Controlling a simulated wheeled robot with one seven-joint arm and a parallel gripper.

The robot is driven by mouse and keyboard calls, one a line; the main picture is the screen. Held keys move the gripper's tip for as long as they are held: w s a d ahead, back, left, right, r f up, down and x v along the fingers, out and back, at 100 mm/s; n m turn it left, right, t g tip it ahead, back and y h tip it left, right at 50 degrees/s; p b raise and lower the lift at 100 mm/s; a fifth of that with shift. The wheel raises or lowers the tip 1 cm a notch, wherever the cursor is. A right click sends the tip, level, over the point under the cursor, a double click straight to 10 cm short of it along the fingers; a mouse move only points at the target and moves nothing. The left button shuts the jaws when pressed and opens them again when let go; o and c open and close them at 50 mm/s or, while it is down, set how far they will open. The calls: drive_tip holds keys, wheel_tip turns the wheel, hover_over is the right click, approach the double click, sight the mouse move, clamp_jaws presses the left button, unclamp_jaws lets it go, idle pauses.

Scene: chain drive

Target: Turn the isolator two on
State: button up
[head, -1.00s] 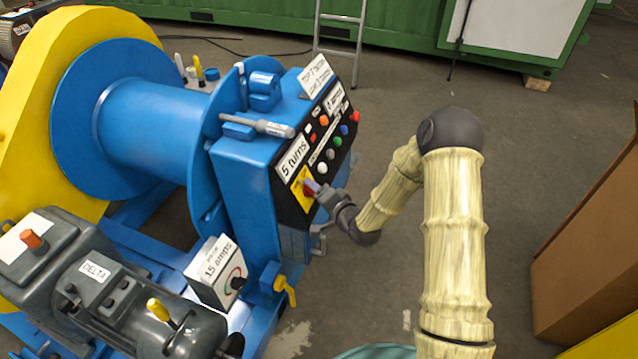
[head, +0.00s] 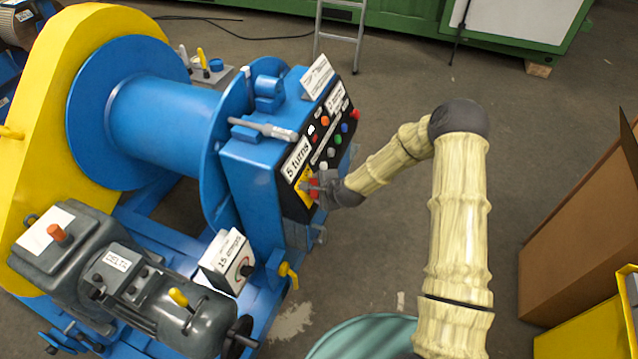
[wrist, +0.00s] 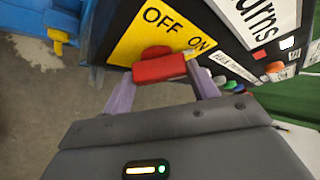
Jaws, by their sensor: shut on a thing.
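The isolator is a red rotary handle (wrist: 160,67) on a yellow plate (wrist: 143,36) marked OFF and ON. In the wrist view the handle lies slanted, its right end just below the word ON. My gripper (wrist: 163,85) has one purple finger at each end of the handle and is shut on it. In the head view my gripper (head: 314,188) meets the panel's lower front corner, where the yellow plate (head: 303,185) is partly hidden behind the fingers. No number two is readable on the plate.
The handle sits on the black panel of a blue machine (head: 245,180) with a "5 turns" label (head: 298,157) and several coloured buttons above. A current dial box (head: 228,262) and motor (head: 130,285) stand at lower left. A brown box (head: 575,235) is at right.

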drive_tip(key=shift+w+m+g+p, duration=0.15)
drive_tip(key=shift+m+g+p, duration=0.15)
drive_tip(key=shift+m+p, duration=0.1)
drive_tip(key=o, duration=1)
drive_tip(key=v, duration=1.7)
drive_tip(key=shift+r, duration=0.2)
